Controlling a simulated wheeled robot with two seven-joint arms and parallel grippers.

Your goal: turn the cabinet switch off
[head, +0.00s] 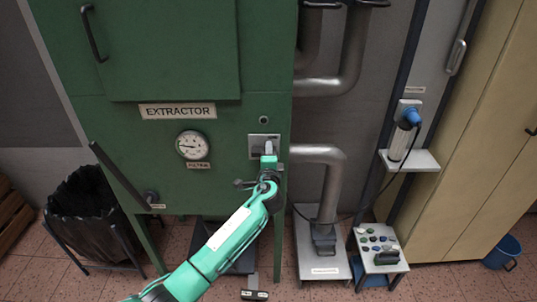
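The green extractor cabinet (230,120) stands in front of me in the head view. A switch with a grey square plate (255,140) is on the right part of its front, right of the round gauge. My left arm reaches up from the bottom, and my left gripper (268,151) is right at the switch, in front of the plate. The gripper hides the lower part of the switch. I cannot tell whether the fingers touch the switch, whether they are open or shut, or how the switch is set. My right gripper is not in view.
A lever bar (117,173) slants across the cabinet's lower left. Grey pipes (330,180) run close to the cabinet's right side. A black bin (85,215) stands at the left. A small stand with coloured buttons (378,245) and a blue bucket (502,252) are at the right.

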